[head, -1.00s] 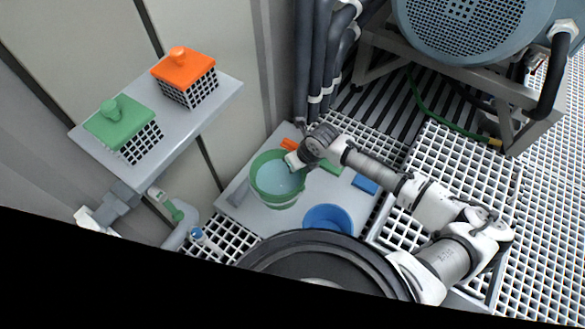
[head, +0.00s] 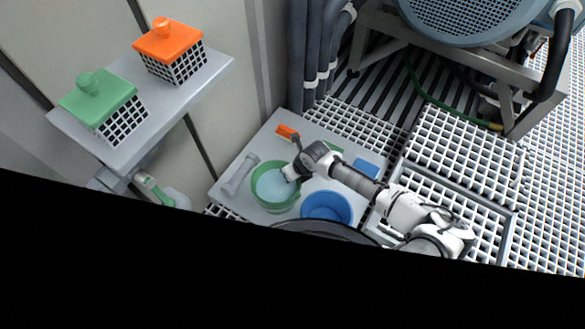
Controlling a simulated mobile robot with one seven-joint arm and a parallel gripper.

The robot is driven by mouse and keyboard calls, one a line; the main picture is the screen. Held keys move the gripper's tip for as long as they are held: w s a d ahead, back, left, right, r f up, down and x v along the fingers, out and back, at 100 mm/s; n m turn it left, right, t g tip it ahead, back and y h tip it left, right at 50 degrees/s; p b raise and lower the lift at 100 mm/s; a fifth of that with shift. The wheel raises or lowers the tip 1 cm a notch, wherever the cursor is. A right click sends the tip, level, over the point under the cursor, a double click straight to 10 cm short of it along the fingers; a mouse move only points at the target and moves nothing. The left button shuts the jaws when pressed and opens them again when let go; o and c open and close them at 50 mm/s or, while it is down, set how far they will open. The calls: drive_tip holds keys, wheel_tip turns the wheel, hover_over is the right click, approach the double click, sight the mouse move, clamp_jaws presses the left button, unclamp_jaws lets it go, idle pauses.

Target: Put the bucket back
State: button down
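A green bucket (head: 275,204) with pale blue liquid or a pale interior stands on the light grey platform, left of my arm. A blue bucket (head: 327,208) stands to its right, close beside it. My gripper (head: 290,173) is at the upper right rim of the green bucket. Its fingers are small and partly hidden by the wrist, so I cannot tell whether they are closed on the rim.
The grey platform (head: 228,207) also bears an orange-handled tool (head: 287,132), a grey bar-like item (head: 241,174) and a blue block (head: 365,168). A shelf (head: 215,76) at left holds green-lidded (head: 103,103) and orange-lidded (head: 170,50) baskets. Dark pipes rise behind.

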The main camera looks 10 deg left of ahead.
drive_tip(key=shift+f, duration=0.15)
drive_tip(key=c, duration=2.1)
unclamp_jaws()
drive_tip(key=shift+f, duration=0.2)
drive_tip(key=o, duration=0.5)
drive_tip(key=p+v, duration=0.3)
drive_tip(key=v, duration=0.9)
drive_tip(key=shift+s+r, duration=0.1)
drive_tip(key=shift+r, duration=0.1)
